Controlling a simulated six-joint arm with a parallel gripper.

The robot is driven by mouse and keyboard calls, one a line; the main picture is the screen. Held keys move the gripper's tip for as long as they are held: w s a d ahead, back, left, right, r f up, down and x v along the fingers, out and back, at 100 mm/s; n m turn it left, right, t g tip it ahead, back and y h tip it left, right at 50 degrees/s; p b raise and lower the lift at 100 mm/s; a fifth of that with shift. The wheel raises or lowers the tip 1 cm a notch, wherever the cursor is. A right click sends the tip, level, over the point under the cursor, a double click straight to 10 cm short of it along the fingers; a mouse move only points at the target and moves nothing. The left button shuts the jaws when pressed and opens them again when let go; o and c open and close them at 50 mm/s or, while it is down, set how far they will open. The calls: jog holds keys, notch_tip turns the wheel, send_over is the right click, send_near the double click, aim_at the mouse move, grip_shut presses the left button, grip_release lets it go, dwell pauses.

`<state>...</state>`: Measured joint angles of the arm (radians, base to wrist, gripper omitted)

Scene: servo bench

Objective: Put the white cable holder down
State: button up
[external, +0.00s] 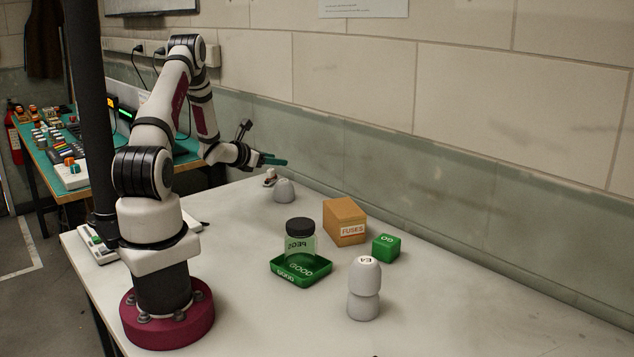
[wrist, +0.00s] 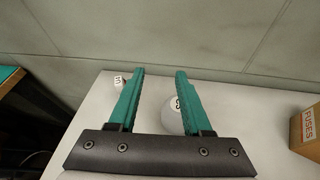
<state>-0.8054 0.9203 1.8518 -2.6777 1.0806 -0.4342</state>
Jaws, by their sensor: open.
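I cannot tell for sure which piece is the white cable holder. A pale, rounded piece (external: 284,191) stands on the far end of the bench, and it also shows in the wrist view (wrist: 173,117) between and below my fingers, partly hidden by the right one. A smaller white piece with a dark reddish part (external: 270,177) is beside it; in the wrist view a small white labelled piece (wrist: 118,81) shows left of the left finger. My gripper (external: 274,160) is open above the bench's far end, apart from both pieces, with nothing between its green fingers (wrist: 160,75).
A green tray (external: 318,274) holds a dark-lidded jar (external: 300,238). A FUSES box (external: 345,221) and green cube (external: 386,247) stand near the wall (external: 480,190). The bench's right side is clear.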

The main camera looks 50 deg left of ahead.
jog(key=d+r+m+g+h, duration=0.1)
jog(key=d+r+m+h, duration=0.5)
jog(key=d, duration=0.5)
jog(key=d+r+m+g+h, duration=0.1)
jog(key=d+r+m+h, duration=0.2)
jog(key=d+r+m, duration=0.55)
jog(key=s+d+m+g+h, duration=0.2)
jog(key=s+d+m+g, duration=0.35)
jog(key=d, duration=0.75)
jog(key=s+d+f+m+g+y, duration=0.1)
jog(key=s+d+m+g+y, duration=0.15)
jog(key=s+m, duration=0.6)
jog(key=s+d+m+g+y, duration=0.1)
jog(key=s+d+m+g, duration=0.3)
jog(key=s, duration=0.8)
jog(key=s+a+m+y, duration=0.7)
jog(key=s+a+m, duration=0.1)
jog(key=a, duration=0.3)
jog(key=shift+s+f+m, duration=0.25)
jog(key=shift+s+m, duration=0.1)
jog(key=shift+m, duration=0.5)
